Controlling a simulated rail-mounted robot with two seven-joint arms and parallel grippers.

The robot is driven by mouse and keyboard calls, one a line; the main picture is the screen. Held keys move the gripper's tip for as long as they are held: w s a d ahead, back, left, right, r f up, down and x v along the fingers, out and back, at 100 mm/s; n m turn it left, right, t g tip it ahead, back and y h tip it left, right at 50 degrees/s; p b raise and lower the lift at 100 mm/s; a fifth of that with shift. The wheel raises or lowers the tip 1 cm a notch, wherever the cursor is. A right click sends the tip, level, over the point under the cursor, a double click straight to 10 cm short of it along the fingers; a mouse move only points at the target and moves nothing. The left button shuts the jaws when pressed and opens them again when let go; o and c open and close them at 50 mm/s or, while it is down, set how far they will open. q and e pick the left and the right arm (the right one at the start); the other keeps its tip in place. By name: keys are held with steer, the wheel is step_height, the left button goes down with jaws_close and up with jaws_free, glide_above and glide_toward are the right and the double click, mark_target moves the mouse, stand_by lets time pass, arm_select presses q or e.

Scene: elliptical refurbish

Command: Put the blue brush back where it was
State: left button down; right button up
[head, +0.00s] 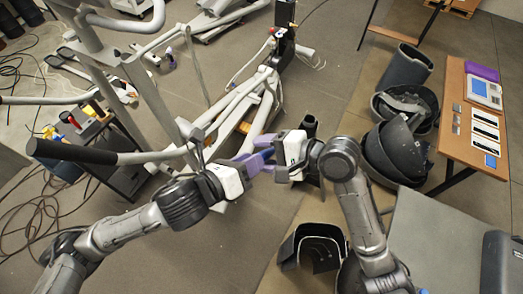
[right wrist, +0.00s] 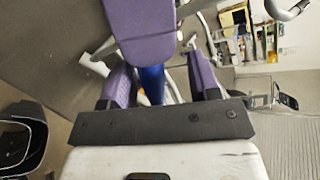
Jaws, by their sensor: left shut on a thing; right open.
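The blue brush shows only as a short blue shaft (right wrist: 152,84) in the right wrist view; its ends are hidden. My left gripper (head: 250,163), with purple fingers, is shut on it. A purple finger of that gripper (right wrist: 143,28) also shows at the top of the right wrist view, covering part of the brush. My right gripper (head: 272,160) faces the left one at close range. Its two purple fingers (right wrist: 163,82) stand apart, with the blue shaft between them, nearer the left finger. I cannot tell whether they touch it. In the head view the brush cannot be made out.
An elliptical machine (head: 150,85) with long handlebars stands at the left. A dark cart (head: 118,172) with bottles and tools is beside it. A wooden table (head: 463,150) and black curved shells (head: 395,150) stand at the right. Cables lie on the left floor.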

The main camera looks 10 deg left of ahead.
steer(key=v, duration=1.1)
steer(key=s+a+f+t+h, duration=0.1)
steer(key=s+a+f+h, duration=0.1)
steer(key=s+a+f, duration=0.15)
steer(key=w+d+m+t+h, duration=0.1)
steer(key=d+m+t+h, duration=0.35)
steer(key=m, duration=0.25)
arm_select(q)
steer(key=w+d+f+m+g+h, duration=0.3)
steer(key=w+d+f+m+g, duration=0.1)
steer(key=f, duration=0.1)
steer(key=shift+w+f+m+g+h, duration=0.2)
steer(key=shift+f+m+g+h, duration=0.05)
steer(key=shift+m+g+h, duration=0.05)
arm_select(e)
steer(key=x, duration=1.2)
steer(key=shift+a, duration=0.25)
arm_select(q)
steer(key=shift+d, duration=0.1)
arm_select(e)
steer(key=shift+h, duration=0.25)
